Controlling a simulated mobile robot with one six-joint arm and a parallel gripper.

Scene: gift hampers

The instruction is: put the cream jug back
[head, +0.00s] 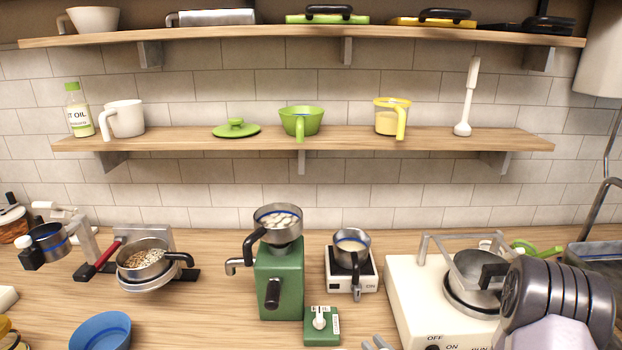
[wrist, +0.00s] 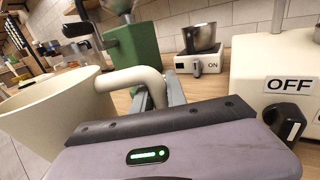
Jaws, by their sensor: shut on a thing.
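The cream jug (wrist: 45,115) is large at the left of the wrist view, tilted, with its handle (wrist: 135,78) reaching right to my gripper (wrist: 160,95). My gripper is shut on that handle, and the jug hangs beside the fingers. The fingers partly hide where they meet the handle. I cannot make out the jug in the head view. There, my dark arm is at the lower right.
The middle shelf (head: 350,138) holds a bottle, white jug (head: 124,118), green lid, green pan (head: 301,122), yellow jug (head: 391,117) and white utensil, with bare gaps between. The counter has a green grinder (head: 281,285), scale (head: 350,272) and white appliance (head: 410,300).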

